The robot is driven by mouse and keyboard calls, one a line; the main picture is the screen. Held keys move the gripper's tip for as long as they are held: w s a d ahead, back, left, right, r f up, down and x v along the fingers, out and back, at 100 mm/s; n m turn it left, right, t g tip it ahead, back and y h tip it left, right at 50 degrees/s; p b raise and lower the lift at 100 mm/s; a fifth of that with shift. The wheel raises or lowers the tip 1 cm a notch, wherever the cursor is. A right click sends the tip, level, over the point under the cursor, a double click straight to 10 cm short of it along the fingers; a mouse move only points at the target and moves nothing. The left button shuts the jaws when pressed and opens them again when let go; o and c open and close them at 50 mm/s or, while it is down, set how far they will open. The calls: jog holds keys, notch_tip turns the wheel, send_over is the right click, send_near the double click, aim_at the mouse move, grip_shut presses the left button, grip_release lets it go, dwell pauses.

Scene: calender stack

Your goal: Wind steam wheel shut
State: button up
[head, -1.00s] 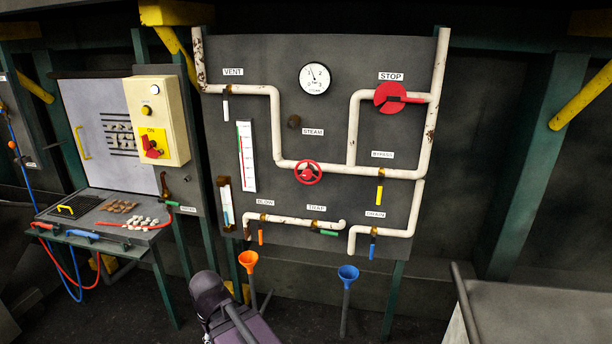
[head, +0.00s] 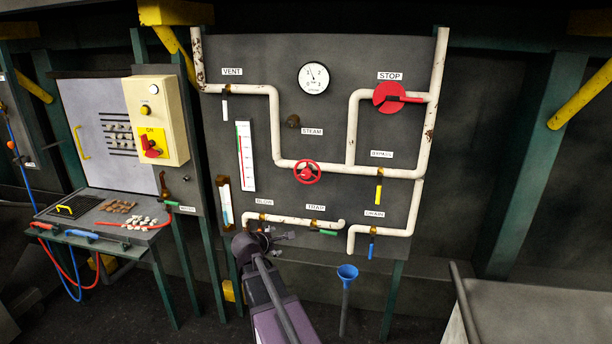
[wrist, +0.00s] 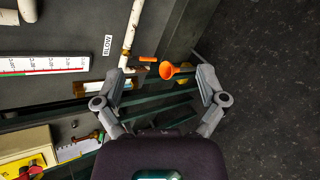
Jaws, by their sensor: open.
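The red steam wheel (head: 307,172) sits on the white pipe in the middle of the grey panel, below the STEAM label (head: 312,131). It is outside the wrist view. My gripper (head: 275,236) is in front of the panel's lower left, below and left of the wheel, and apart from it. In the wrist view my gripper (wrist: 159,83) has its two fingers spread wide, with nothing held. The orange funnel (wrist: 170,71) shows between the fingers, beyond them. My arm hides the orange funnel and the BLOW handle in the head view.
A red STOP handle (head: 403,98) is at the upper right. Yellow (head: 379,193), blue (head: 371,250) and green (head: 328,232) handles stick out from the pipes. A blue funnel (head: 347,272) stands below. A grey bench (head: 540,310) is at the right.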

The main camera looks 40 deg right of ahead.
jog(key=w+d+r+n+t+h, duration=0.35)
jog(key=d+r+n, duration=0.3)
jog(key=d, duration=0.25)
jog(key=n+t, duration=0.3)
jog(key=n, duration=0.8)
send_near(306, 175)
jog(key=shift+g+v, duration=0.25)
jog(key=shift+v, duration=1.2)
jog(key=shift+w+a+r, duration=0.15)
jog(key=shift+w+a, duration=0.05)
jog(key=x, duration=1.3)
jog(key=shift+w+d, duration=0.15)
jog(key=shift+d, duration=0.2)
jog(key=shift+r, duration=0.15)
jog(key=c, duration=1.2)
